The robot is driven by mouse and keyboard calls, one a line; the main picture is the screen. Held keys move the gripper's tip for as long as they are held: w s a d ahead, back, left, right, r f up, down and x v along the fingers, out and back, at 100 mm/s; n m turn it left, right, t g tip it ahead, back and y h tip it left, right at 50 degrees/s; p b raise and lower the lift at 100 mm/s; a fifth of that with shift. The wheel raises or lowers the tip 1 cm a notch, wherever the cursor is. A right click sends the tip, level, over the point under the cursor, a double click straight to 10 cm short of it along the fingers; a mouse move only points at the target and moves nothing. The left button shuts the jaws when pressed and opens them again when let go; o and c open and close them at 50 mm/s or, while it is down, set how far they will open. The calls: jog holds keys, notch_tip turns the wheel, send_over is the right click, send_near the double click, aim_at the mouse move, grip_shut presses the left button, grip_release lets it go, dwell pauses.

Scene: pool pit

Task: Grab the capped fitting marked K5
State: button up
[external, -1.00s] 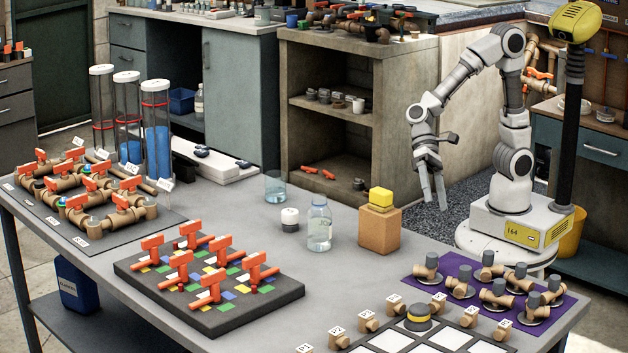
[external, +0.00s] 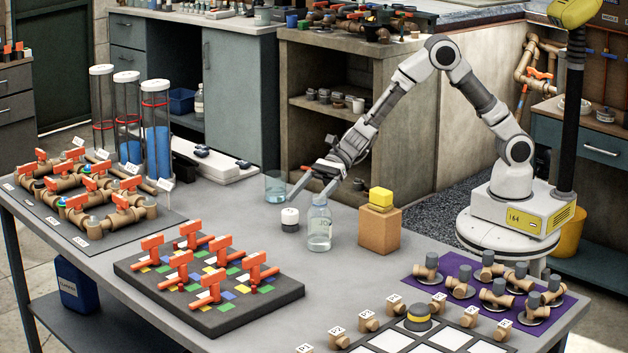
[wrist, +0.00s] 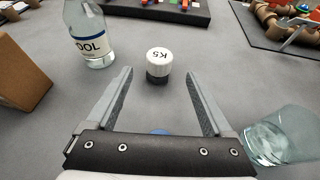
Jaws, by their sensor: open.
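The capped fitting marked K5 (wrist: 158,64) has a white top and a dark lower part. It stands upright on the grey table, and its label shows in the wrist view. In the external view the fitting (external: 290,219) stands just left of the clear bottle. My gripper (wrist: 160,85) is open and empty. In the wrist view the fitting lies ahead of the fingertips, between their lines and apart from them. In the external view my gripper (external: 309,199) hangs over the table beside the fitting, its fingers pointing down to the left.
A clear labelled bottle (wrist: 88,35) and a wooden block (wrist: 20,68) stand left in the wrist view. A glass beaker (wrist: 282,135) is close to the right finger. A dark board with orange valves (external: 210,287) lies in front. Bare table surrounds the fitting.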

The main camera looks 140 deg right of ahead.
aim_at(285, 221)
jog(key=b+x, duration=0.1)
jog(key=x, duration=0.9)
jog(key=shift+w+a, duration=0.15)
jog(key=shift+w, duration=0.1)
jog(key=shift+c, duration=0.2)
grip_shut()
